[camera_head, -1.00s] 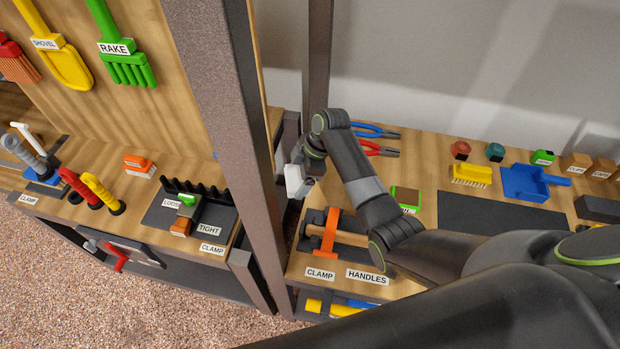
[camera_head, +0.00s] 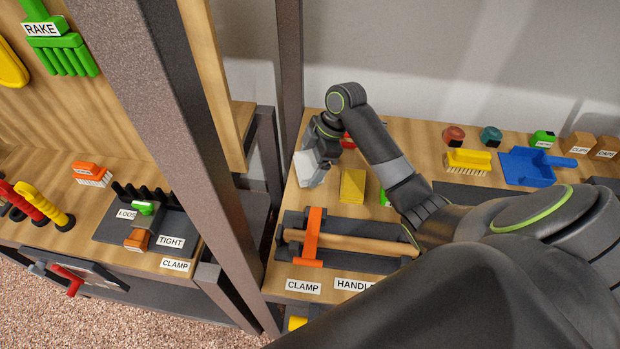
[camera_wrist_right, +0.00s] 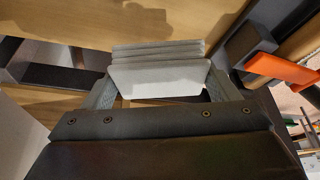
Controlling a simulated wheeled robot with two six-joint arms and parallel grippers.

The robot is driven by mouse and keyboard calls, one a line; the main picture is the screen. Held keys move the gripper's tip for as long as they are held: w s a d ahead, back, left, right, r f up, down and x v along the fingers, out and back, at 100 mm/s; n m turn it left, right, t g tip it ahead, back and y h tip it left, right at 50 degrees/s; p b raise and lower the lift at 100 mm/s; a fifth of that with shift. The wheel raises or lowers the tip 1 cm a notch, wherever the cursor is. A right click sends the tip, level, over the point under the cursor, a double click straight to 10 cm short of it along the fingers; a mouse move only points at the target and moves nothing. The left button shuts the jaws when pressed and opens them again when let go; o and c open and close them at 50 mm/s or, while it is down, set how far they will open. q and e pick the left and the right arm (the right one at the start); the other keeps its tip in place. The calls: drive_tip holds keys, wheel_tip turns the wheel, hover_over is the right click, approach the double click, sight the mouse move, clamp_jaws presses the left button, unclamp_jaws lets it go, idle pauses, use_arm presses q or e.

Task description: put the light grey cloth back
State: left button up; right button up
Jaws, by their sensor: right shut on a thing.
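The light grey cloth (camera_wrist_right: 160,72) is a folded, layered block between the two fingers of my right gripper (camera_wrist_right: 160,82) in the right wrist view. In the head view the cloth (camera_head: 305,168) shows as a pale patch at the right gripper (camera_head: 318,172), over the left part of the right-hand bench (camera_head: 350,292). I cannot tell whether the cloth touches the bench. My left gripper is not in view.
A yellow block (camera_head: 352,186) stands just right of the gripper. The orange clamp (camera_head: 313,235) with a wooden handle (camera_head: 365,243) lies in front. A dark steel post (camera_head: 290,60) rises close on the left. A yellow brush (camera_head: 468,160) and blue dustpan (camera_head: 535,167) lie farther right.

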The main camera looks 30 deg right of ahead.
drive_tip(key=shift+f, duration=2.6)
drive_tip(key=shift+f, duration=0.1)
drive_tip(key=o, duration=0.8)
drive_tip(key=v, duration=1.2)
drive_tip(key=shift+s, duration=0.1)
